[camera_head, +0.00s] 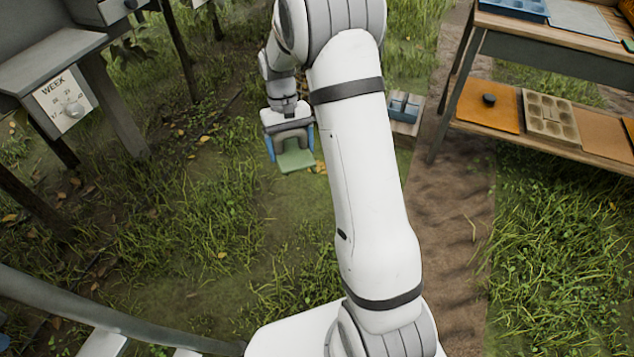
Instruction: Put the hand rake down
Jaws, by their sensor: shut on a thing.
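My gripper (291,148) is at upper centre-left, pointing down over the grass, with a blue finger on each side. It is shut on the hand rake, which is mostly hidden by the gripper and hard to make out. A flat green piece (296,160) shows just below and between the fingers. I cannot tell whether it is part of the rake or lies on the ground, nor how far the rake is from the ground.
A small crate (405,128) with blue contents stands right of my arm. A wooden two-level table (560,45) at upper right carries trays and an orange board (488,118). Grass left of centre is open.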

